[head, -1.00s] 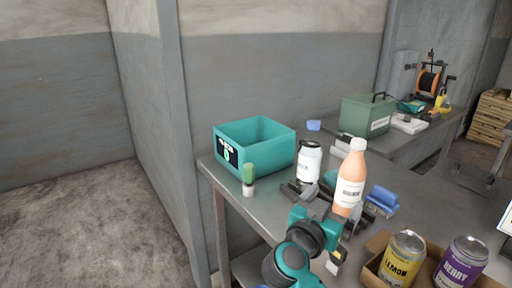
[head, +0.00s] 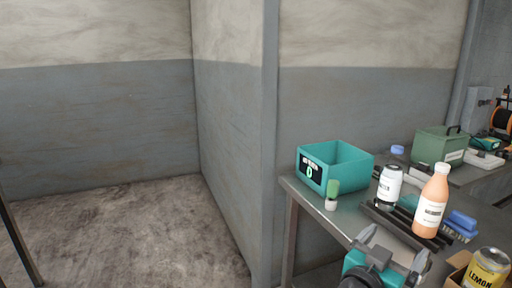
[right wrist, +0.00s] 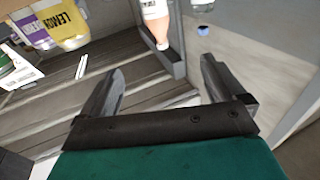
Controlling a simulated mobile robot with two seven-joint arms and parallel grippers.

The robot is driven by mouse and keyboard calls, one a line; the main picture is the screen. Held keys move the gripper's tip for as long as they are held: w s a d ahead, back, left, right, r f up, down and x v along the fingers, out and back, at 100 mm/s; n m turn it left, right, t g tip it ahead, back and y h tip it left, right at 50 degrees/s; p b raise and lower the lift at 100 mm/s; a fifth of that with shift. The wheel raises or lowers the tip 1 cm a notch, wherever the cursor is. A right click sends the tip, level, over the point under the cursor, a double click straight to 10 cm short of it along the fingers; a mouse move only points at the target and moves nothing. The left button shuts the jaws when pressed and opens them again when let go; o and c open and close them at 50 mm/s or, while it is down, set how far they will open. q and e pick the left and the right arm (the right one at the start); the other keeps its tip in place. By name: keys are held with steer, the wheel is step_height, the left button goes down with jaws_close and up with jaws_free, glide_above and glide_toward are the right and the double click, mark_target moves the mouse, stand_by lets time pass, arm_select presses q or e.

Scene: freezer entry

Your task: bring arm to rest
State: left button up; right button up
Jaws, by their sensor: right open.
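My right gripper (head: 393,248) shows at the lower right of the head view, in front of the metal table's near edge. Its two fingers are spread with nothing between them. In the right wrist view the open fingers (right wrist: 160,85) show at the middle, also empty. My left gripper is not in either view.
The metal table (head: 345,222) holds a teal bin (head: 350,170), a green-topped bottle (head: 332,196), a white can (head: 388,186), an orange bottle (head: 431,205) and a blue brush (head: 461,223). A lemon can (head: 486,268) stands in a cardboard box. The floor (head: 120,235) at left is clear.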

steer(key=s+a+f+n+t+y, duration=0.6)
steer(key=a+f+n+t+y, duration=0.45)
steer(key=y, duration=0.55)
steer(key=s+d+f+n+g, duration=0.1)
steer(key=s+f+g, duration=0.4)
steer(key=f, duration=0.3)
steer(key=s+d+f+n+g, duration=0.1)
steer(key=s+f+g, duration=0.5)
steer(key=f+g, duration=0.1)
steer(key=shift+s+d+f, duration=0.25)
steer(key=shift+s+f, duration=0.05)
steer(key=shift+f, duration=0.3)
steer(key=shift+c, duration=0.5)
